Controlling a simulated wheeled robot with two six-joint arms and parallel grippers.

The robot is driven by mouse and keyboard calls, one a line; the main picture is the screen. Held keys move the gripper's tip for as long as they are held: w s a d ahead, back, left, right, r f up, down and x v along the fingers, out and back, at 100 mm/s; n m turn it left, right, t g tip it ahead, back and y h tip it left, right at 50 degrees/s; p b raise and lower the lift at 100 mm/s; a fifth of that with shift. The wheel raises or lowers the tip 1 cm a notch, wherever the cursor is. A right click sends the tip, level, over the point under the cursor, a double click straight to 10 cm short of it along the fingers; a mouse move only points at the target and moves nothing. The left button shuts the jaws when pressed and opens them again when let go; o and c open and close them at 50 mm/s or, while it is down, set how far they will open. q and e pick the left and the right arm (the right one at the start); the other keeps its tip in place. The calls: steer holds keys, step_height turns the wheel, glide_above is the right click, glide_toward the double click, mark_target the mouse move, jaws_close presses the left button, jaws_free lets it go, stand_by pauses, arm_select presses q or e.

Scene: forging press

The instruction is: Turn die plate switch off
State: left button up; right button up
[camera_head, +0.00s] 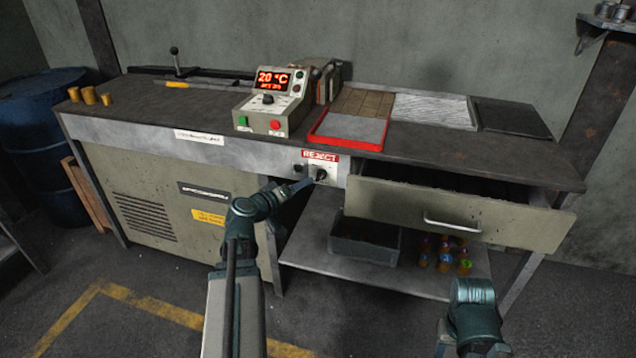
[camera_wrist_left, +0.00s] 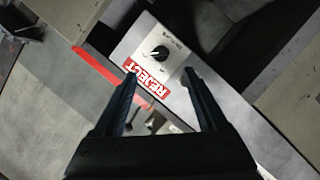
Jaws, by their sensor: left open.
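The die plate switch is a black rotary knob (camera_head: 321,174) on a small white plate on the front of the bench, just under the red REJECT label (camera_head: 320,156). In the left wrist view the knob (camera_wrist_left: 160,53) lies just beyond the fingertips, between their lines. The small print by it is too blurred to read. My left gripper (camera_head: 304,183) is in front of the bench front, close to the knob. In the left wrist view its two fingers (camera_wrist_left: 160,76) are spread, with nothing held between them. Part of my right arm shows at the lower right, but its gripper cannot be seen.
An open drawer (camera_head: 455,210) juts out right of the switch. A control box (camera_head: 275,100) with a red display and a red-rimmed tray (camera_head: 347,130) stand on the bench above. A dark bin (camera_head: 365,243) and several small coloured items are on the lower shelf.

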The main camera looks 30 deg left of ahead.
mark_target(319, 178)
arm_select(q)
steer(key=b+x, duration=0.2)
steer(key=x, duration=0.7)
steer(key=shift+w+f, duration=0.1)
steer(key=shift+w, duration=0.3)
jaws_close()
